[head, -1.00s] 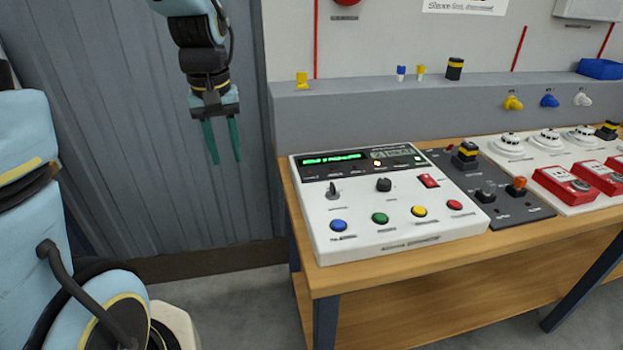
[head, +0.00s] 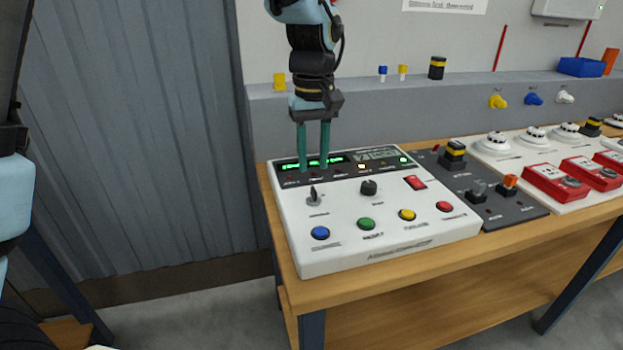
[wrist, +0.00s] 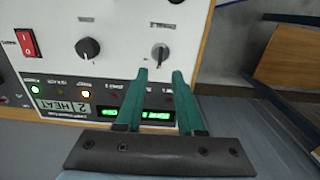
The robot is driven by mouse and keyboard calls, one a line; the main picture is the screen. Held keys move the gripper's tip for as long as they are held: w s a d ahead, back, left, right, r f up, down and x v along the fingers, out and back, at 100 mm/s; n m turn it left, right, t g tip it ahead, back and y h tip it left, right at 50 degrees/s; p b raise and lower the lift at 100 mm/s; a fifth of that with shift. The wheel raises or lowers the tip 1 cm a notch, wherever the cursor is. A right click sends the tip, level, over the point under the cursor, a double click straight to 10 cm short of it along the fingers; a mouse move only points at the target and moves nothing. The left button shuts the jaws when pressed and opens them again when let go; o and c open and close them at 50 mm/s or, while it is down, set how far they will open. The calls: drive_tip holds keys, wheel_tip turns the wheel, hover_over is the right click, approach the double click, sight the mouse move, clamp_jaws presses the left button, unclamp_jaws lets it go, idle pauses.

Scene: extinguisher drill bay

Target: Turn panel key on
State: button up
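The white alarm panel (head: 340,255) sits on the wooden bench. Its panel key (head: 314,196) is a small grey key switch at the left, with its bow standing about upright in the head view. In the wrist view the key (wrist: 159,52) is just beyond my fingertips, slightly tilted. My gripper (head: 313,170) points down with its teal fingers over the panel's display strip, behind the key in the head view. The fingers are apart with nothing between them. In the wrist view the gripper (wrist: 160,76) also shows open, apart from the key.
A black knob (head: 369,188) and a red rocker switch (head: 415,183) are right of the key. Blue (head: 320,233), green (head: 366,224), yellow and red buttons line the panel's front. A dark switch plate (head: 490,205) stands at the right.

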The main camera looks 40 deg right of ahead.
sight(313, 187)
wheel_tip(313, 187, down, 6)
drive_tip(key=shift+r+p, duration=0.1)
drive_tip(key=shift+p, duration=0.35)
drive_tip(key=shift+c, duration=0.2)
clamp_jaws()
